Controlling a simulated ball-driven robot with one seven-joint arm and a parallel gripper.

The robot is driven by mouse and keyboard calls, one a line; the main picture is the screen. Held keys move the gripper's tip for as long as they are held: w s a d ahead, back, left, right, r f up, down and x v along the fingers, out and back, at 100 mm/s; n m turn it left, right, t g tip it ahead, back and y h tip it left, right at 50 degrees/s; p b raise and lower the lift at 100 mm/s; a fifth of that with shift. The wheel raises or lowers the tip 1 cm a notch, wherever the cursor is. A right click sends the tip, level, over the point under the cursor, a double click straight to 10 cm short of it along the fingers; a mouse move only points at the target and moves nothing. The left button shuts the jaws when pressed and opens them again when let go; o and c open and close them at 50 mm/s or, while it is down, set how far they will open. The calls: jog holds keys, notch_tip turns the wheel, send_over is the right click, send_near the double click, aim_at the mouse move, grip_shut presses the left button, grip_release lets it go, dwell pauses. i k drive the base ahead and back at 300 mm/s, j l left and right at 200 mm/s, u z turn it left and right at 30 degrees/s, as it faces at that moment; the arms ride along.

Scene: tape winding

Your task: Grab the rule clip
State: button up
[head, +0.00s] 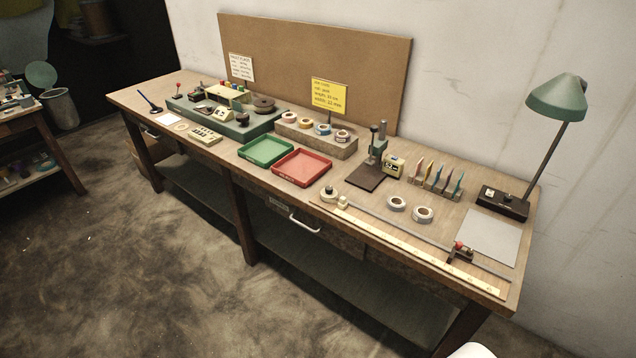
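A small dark clip with a red knob (460,249) sits near the right end of the bench, on or beside a thin grey rail. It looks like the rule clip, though it is small in the head view. A long pale rule (415,250) with marks runs along the front edge just in front of it. A small cream block (343,203) sits near the left end of the rule and rail. My gripper is not in view. Only a white rounded shape shows at the bottom edge, too cut off to identify.
The wooden workbench (225,160) holds a green tray (265,151), a red tray (302,168), a small press (377,150), tape rolls (423,215) and a green lamp (557,98). A grey sheet (493,237) lies behind the clip. The floor (150,270) in front is clear.

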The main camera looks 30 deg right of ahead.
aim_at(343, 204)
jog(key=u, duration=0.4)
jog(key=i+l+u, duration=0.1)
jog(key=l+u, duration=0.25)
jog(key=l, duration=0.15)
jog(key=l+u, duration=0.35)
jog(key=l, duration=0.15)
